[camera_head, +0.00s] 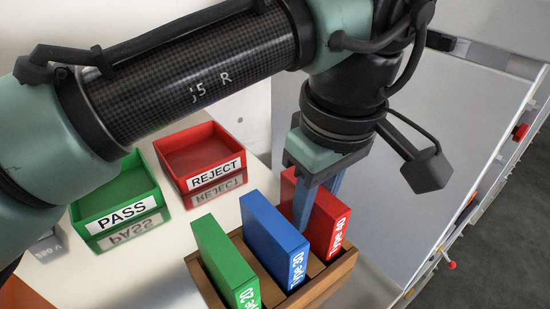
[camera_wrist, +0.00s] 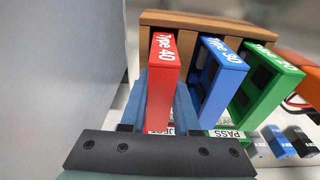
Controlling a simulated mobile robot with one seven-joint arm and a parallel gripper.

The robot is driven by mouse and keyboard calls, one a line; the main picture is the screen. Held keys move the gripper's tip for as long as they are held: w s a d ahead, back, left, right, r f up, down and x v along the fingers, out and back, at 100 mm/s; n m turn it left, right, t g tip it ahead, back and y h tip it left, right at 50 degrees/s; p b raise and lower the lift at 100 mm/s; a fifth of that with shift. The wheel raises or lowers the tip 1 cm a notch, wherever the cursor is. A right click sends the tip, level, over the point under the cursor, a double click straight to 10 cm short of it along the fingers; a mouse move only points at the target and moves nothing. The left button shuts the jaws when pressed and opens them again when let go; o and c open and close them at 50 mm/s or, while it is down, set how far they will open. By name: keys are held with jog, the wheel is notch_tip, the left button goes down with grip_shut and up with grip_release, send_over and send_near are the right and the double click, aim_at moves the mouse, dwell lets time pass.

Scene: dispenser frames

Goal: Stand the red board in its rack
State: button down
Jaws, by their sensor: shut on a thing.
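The red board (camera_head: 329,226), labelled Type 40, stands upright in the right-hand slot of the brown wooden rack (camera_head: 322,287). Its lower edge is hidden by the rack's wall. My gripper (camera_head: 304,208) comes down from above and is shut on the red board, with a blue finger on each side of it. In the wrist view the red board (camera_wrist: 161,72) sits between the two blue fingers, and the rack (camera_wrist: 205,24) lies behind it. I cannot tell whether the board touches the slot's bottom.
A blue board (camera_head: 273,240) and a green board (camera_head: 224,262) stand in the rack beside the red one. A green PASS tray (camera_head: 118,203) and a red REJECT tray (camera_head: 200,160) are behind, on the white table. A grey panel (camera_head: 430,130) rises close on the right.

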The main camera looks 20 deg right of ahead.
jog(key=shift+f, duration=0.25)
jog(key=c, duration=0.6)
grip_release()
jog(key=shift+c, duration=0.2)
jog(key=r+p, duration=0.1)
jog(key=r, duration=0.3)
jog(key=s+r+p, duration=0.1)
jog(key=r, duration=0.3)
jog(key=r+p, duration=0.1)
jog(key=r, duration=0.3)
jog(key=shift+s+d+p, duration=0.2)
jog(key=shift+p, duration=0.15)
